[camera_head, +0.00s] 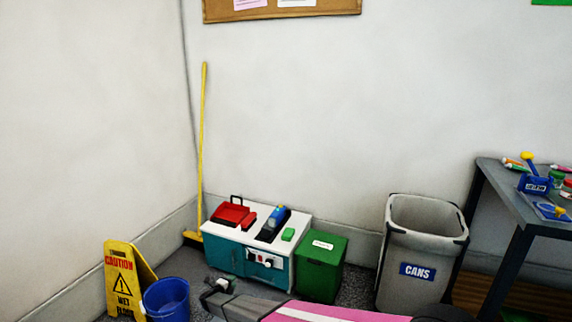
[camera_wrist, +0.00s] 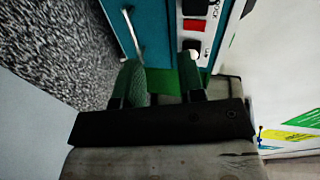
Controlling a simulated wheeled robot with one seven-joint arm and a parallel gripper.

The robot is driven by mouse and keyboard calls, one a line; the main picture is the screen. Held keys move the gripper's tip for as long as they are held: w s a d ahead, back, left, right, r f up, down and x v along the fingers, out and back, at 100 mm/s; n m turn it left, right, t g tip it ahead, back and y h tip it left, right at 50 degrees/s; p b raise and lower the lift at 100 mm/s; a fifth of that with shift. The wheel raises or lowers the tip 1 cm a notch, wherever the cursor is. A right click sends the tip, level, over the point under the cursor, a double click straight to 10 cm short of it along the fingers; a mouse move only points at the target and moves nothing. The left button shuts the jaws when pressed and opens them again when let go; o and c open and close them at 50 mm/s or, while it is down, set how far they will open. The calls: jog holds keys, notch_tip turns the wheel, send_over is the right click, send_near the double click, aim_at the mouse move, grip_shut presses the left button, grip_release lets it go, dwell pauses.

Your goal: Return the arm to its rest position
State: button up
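My arm (camera_head: 320,311), with pink and white stripes, reaches in from the lower right of the head view. It ends in my grey gripper (camera_head: 214,287), which shows in front of the teal cabinet (camera_head: 236,259) with the white top. In the wrist view, the two dark fingers of my gripper (camera_wrist: 165,82) stand apart with a gap between them. I see nothing held there. A green surface shows behind the gap, and the teal cabinet front (camera_wrist: 160,30) with its handle and switch panel lies beyond.
A green bin (camera_head: 320,268) stands right of the cabinet, then a grey CANS bin (camera_head: 421,250) and a dark table (camera_head: 502,190) with small items. A blue bucket (camera_head: 166,299) and yellow caution sign (camera_head: 119,277) stand at left. A yellow broom (camera_head: 202,140) leans in the corner.

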jog(key=w+d+r+n+t+y, duration=0.15)
jog(key=d+r+n+y, duration=0.25)
jog(key=r, duration=0.4)
jog(key=w+d+r+n+y, duration=0.3)
jog(key=d+r+n+y, duration=0.15)
jog(key=r, duration=0.35)
jog(key=s+d+r+n+g+y, duration=0.3)
jog(key=d+r+n, duration=0.3)
jog(key=d+r, duration=0.15)
jog(key=s+d+r+n+g+h, duration=0.1)
jog(key=s+d+r+g, duration=0.3)
jog(key=s+d, duration=0.5)
jog(key=s+d+r+n+g+h, duration=0.1)
jog(key=s+d+r+n+g, duration=0.3)
jog(key=s+d, duration=0.6)
jog(key=s+d+r+n+g+h, duration=0.2)
jog(key=s+d+r+n+g, duration=0.1)
jog(key=s+d, duration=0.7)
jog(key=shift+s+d+r+g, duration=0.2)
jog(key=shift+d+r+g, duration=0.3)
jog(key=shift+d, duration=0.5)
